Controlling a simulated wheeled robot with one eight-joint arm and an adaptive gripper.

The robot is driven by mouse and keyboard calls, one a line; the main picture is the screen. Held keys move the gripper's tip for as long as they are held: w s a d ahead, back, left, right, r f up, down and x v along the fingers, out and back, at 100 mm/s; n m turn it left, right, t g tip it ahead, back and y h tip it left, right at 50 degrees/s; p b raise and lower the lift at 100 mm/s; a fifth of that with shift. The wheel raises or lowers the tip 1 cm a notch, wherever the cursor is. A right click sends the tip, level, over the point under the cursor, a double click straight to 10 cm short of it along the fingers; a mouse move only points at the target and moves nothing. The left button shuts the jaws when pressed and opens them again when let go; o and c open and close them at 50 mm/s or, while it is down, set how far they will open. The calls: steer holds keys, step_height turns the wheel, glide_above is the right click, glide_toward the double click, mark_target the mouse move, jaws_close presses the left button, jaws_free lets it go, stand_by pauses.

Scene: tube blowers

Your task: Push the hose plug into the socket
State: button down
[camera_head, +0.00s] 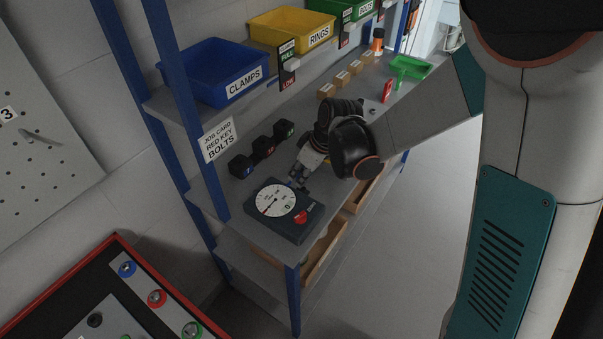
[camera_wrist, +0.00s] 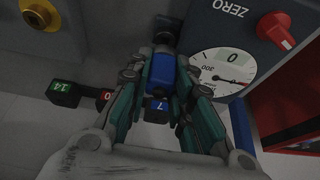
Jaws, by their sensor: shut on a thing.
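My gripper (camera_head: 300,176) reaches down over the shelf, just behind the dial scale. In the wrist view its fingers (camera_wrist: 162,62) are closed on either side of a blue piece (camera_wrist: 161,78) with a dark end (camera_wrist: 165,24). This piece looks like the hose plug, but its hose is not clear. A brass ring around a dark hole (camera_wrist: 40,14), perhaps the socket, shows at the top left of the wrist view, apart from the held piece. I cannot make out the ring in the head view, and my gripper hides part of the shelf there.
The dial scale (camera_head: 283,209) with a red knob stands close beside my gripper. Several dark blocks with coloured labels (camera_head: 263,147) line the shelf's back. Blue (camera_head: 214,72) and yellow bins (camera_head: 291,33) sit above. A red-edged panel (camera_head: 118,290) is at lower left.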

steer(key=shift+r+p, duration=0.65)
steer(key=shift+r, duration=0.5)
